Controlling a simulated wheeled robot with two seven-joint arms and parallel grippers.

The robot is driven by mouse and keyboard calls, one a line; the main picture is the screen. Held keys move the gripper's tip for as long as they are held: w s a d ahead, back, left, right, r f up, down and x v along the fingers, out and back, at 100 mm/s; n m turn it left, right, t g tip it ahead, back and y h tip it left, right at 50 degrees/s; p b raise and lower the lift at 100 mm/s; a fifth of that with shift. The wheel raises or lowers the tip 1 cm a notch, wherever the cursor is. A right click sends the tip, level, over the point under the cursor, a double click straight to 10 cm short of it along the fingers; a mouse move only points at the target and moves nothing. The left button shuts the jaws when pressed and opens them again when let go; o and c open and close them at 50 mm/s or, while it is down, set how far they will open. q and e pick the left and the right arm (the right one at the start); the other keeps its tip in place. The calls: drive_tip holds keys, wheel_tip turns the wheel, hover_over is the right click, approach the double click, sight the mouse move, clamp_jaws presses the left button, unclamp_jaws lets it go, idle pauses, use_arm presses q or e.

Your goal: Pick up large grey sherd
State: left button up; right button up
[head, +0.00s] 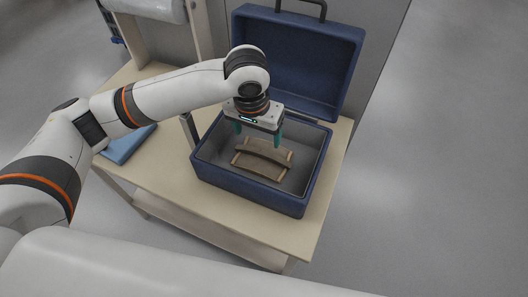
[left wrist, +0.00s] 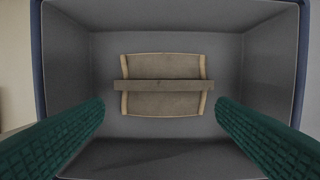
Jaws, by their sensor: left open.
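The large grey sherd (head: 258,165) lies inside the open blue case, on its grey floor. It looks grey-brown, with paler left and right edges. In the left wrist view the sherd (left wrist: 160,104) is centred, with a narrow grey-brown strip (left wrist: 160,86) running across it from side to side. I cannot tell whether the strip is part of the sherd. My left gripper (head: 259,137) points down over the case, above the sherd. Its green fingers are open and empty, spread to either side of the sherd in the left wrist view. My right gripper is not in view.
The blue case (head: 250,198) has walls around the sherd, and its lid (head: 300,55) stands open at the back. It rests on a pale table (head: 160,180). A flat blue object (head: 127,147) lies on the table left of the case. Case floor around the sherd is clear.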

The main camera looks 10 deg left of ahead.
sight(263, 152)
use_arm(q)
wheel_tip(263, 152, down, 3)
drive_tip(key=shift+r, duration=0.15)
drive_tip(key=shift+w+f, duration=0.15)
drive_tip(key=shift+f, duration=0.2)
drive_tip(key=shift+w+d+f, duration=0.1)
drive_tip(key=shift+f, duration=0.2)
drive_tip(key=f, duration=0.4)
drive_tip(key=shift+w+d+f, duration=0.35)
drive_tip(key=shift+w+f, duration=0.05)
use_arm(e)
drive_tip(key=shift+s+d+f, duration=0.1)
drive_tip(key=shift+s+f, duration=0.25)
use_arm(q)
drive_tip(key=shift+c, duration=0.6)
drive_tip(key=shift+r, duration=0.1)
drive_tip(key=c, duration=1.2)
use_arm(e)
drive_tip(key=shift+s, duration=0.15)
